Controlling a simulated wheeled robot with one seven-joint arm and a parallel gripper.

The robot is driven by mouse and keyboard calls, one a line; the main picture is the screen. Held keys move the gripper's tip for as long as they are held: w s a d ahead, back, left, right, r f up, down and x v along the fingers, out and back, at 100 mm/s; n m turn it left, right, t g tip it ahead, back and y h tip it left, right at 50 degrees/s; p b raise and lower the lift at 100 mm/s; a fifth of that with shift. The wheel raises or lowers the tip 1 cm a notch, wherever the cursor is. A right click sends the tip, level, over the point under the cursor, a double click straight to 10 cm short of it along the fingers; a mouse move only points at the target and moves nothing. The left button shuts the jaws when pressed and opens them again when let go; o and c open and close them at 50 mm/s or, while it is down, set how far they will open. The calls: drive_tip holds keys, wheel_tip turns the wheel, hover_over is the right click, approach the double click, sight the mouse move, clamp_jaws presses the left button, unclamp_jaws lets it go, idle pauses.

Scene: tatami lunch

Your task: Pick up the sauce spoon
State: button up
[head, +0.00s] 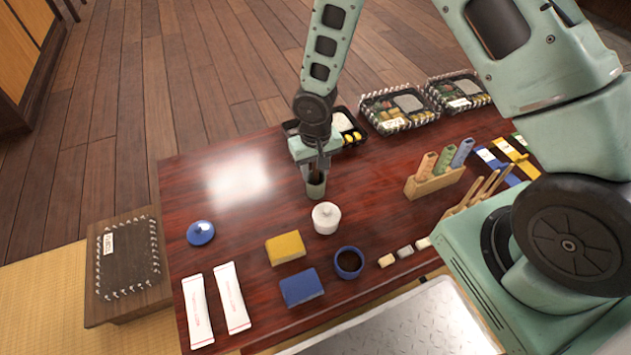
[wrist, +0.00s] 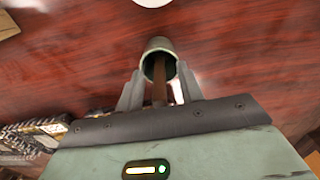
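A grey-green cup (head: 316,187) stands on the dark red table below my gripper (head: 317,166). In the wrist view, the cup (wrist: 158,45) shows its open mouth, with a thin brown handle (wrist: 158,82) standing in it. The handle looks like the sauce spoon; its lower end is hidden in the cup. My gripper (wrist: 159,70) points down with its fingers apart, one on each side of the handle. I see gaps between the handle and both fingers.
A black food tray (head: 350,128) lies just behind my gripper. A wooden holder (head: 434,184) with colored rolls is to the right. The table's left part is mostly clear around a blue lid (head: 201,233).

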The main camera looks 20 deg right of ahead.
drive_tip(key=shift+f, duration=0.1)
clamp_jaws()
wheel_tip(320, 180, up, 10)
drive_tip(key=p, duration=0.4)
